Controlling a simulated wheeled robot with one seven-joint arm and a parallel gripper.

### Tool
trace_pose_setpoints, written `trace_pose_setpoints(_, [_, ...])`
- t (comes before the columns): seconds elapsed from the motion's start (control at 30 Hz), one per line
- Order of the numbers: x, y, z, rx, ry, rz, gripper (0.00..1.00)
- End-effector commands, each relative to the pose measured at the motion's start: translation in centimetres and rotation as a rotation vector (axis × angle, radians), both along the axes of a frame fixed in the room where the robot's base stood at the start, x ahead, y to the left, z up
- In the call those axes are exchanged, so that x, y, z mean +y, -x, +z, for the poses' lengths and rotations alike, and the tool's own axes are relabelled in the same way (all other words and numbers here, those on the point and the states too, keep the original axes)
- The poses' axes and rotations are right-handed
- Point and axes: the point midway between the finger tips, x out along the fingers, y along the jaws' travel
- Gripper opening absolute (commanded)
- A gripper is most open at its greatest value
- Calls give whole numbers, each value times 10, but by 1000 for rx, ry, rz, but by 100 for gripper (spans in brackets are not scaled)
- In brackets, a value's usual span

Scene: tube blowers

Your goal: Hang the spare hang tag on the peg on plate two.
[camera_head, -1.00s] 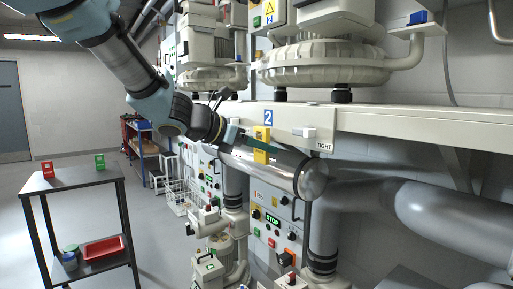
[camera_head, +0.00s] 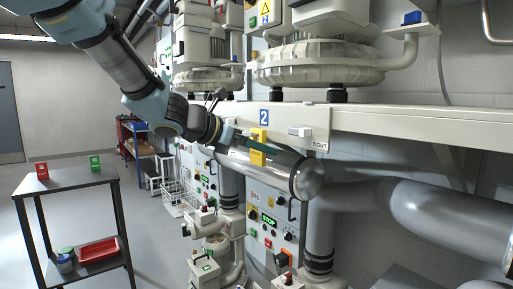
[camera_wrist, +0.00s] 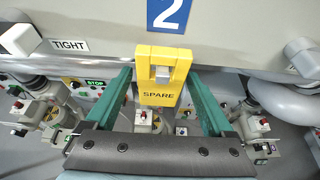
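The yellow spare hang tag (camera_wrist: 161,92) is upright and reads SPARE in the wrist view. My gripper (camera_wrist: 162,75) has its two green fingers at the tag's left and right edges, and appears shut on it. A pale peg-like piece (camera_wrist: 162,73) shows at the slot in the tag's upper part; how far it goes through the slot is unclear. The tag is in front of plate two (camera_head: 293,119), just below the blue number 2 sign (camera_head: 264,115). In the head view the tag (camera_head: 259,136) is partly covered by a green finger.
The pale shelf edge (camera_head: 430,119) runs along above a large grey pipe (camera_head: 255,170).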

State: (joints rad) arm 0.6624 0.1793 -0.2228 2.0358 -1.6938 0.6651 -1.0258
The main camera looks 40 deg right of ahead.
Motion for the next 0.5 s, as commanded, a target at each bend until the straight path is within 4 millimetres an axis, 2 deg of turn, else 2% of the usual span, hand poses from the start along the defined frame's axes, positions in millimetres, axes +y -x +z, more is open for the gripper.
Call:
trace_pose_setpoints(0.33, [1,0,1,0,0,1,96])
trace_pose_setpoints(0.5, [18,-2,8,-2,1,3,96])
